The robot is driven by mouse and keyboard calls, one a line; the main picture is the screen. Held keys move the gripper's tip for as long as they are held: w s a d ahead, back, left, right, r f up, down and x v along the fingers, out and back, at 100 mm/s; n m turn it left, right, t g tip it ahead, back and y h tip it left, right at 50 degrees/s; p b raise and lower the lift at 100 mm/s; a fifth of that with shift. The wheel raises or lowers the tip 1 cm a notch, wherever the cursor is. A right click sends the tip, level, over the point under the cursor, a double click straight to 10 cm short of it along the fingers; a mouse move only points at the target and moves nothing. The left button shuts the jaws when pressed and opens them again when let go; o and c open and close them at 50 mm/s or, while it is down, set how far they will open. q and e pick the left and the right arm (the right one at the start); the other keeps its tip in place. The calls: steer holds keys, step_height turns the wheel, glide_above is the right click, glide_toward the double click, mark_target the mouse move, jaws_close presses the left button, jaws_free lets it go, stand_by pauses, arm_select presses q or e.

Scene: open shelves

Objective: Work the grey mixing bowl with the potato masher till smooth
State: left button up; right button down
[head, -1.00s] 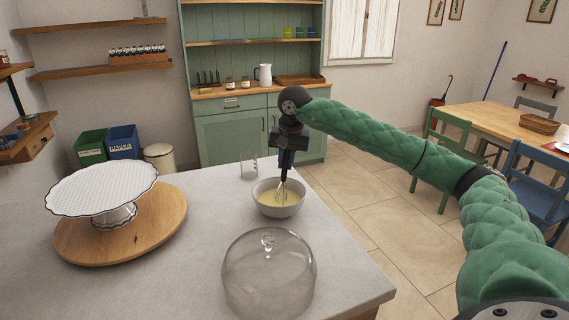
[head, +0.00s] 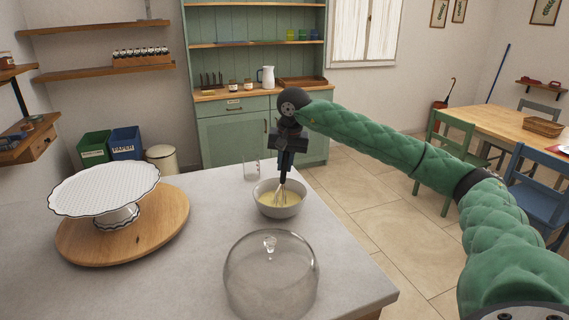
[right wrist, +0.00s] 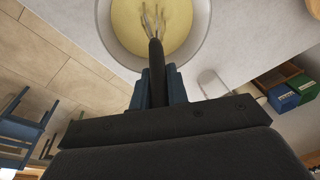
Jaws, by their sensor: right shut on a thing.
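The grey mixing bowl (head: 279,211) stands upright on the pale worktop and holds a yellow mixture (head: 268,200). It also shows at the top of the right wrist view (right wrist: 106,38). My left gripper is not in view.
A clear glass dome (head: 270,280) stands in front of the bowl, and a clear glass (head: 251,170) stands behind it. A white cake stand (head: 105,190) on a round wooden board (head: 160,222) is at the left. Bare worktop lies between board and bowl.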

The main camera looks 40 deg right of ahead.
steer(key=shift+w, duration=0.15)
steer(key=shift+w+d, duration=0.15)
steer(key=shift+w, duration=0.1)
steer(key=shift+f, duration=0.1)
steer(key=shift+s+a, duration=0.3)
steer(key=shift+a, duration=0.3)
steer(key=shift+s+d+b, duration=0.1)
steer(key=shift+s+b, duration=0.1)
steer(key=shift+b, duration=0.15)
steer(key=shift+s+d, duration=0.25)
steer(key=shift+s, duration=0.15)
steer(key=shift+d, duration=0.1)
